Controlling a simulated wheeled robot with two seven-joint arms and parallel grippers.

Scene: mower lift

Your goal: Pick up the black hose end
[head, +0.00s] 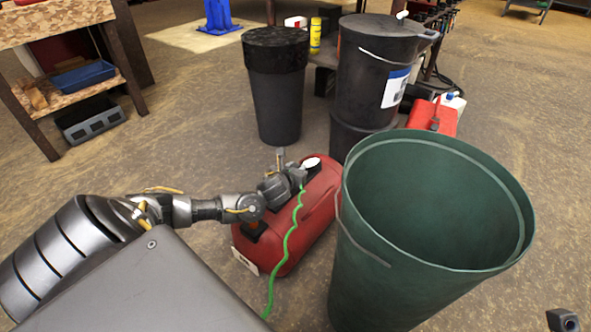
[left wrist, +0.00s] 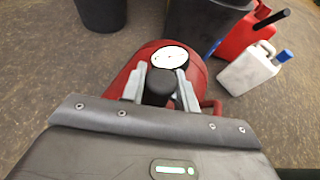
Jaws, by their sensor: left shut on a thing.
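A red tank (head: 307,222) lies on the floor in the head view, with a round white gauge (left wrist: 170,57) on its top end. A green hose (head: 291,240) runs down across it from near my left gripper. My left gripper (head: 300,178) is at the tank's top, just beside the gauge. In the left wrist view its two pale fingers stand on either side of the black hose end (left wrist: 160,87) and are shut on it. The hose end's lower part is hidden by my gripper.
A large green bin (head: 385,290) stands close to the tank's right. Black bins (head: 275,100) (head: 372,75) stand behind it, with a red canister (left wrist: 243,32) and a white canister (left wrist: 248,70) nearby. A wooden shelf (head: 95,75) is at left; the floor between is clear.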

